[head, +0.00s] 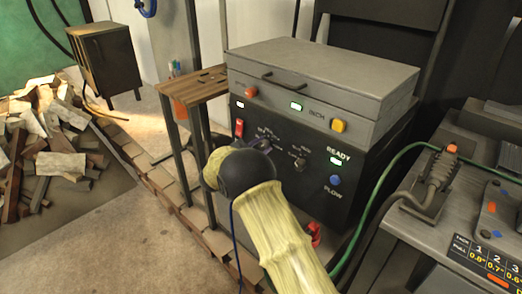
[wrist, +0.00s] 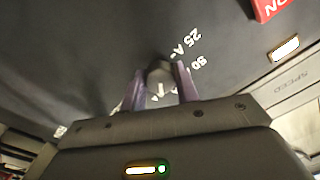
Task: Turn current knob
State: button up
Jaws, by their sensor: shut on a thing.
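The current knob (wrist: 160,70) is a small dark round knob on the black front panel, with amp markings such as "25 A" and "90" around it in the wrist view. My gripper (wrist: 160,86) has its two purple fingers on either side of the knob and is shut on it. In the head view my gripper (head: 263,146) reaches the panel of the welding machine (head: 325,190), and my wrist hides most of the knob there. A white pointer mark shows below the knob in the wrist view.
A second knob (head: 300,163) sits right of my gripper, with a blue button (head: 335,180) beyond it. A red switch (head: 239,127) is at the panel's upper left. A grey case (head: 320,75) tops the machine. A green cable (head: 385,180) hangs at right.

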jog(key=shift+m, duration=0.3)
jog(key=o, duration=1)
jog(key=shift+c, duration=0.2)
jog(key=p+v, duration=0.2)
jog(key=v, duration=1.5)
jog(key=shift+s, duration=0.2)
jog(key=shift+a, duration=0.15)
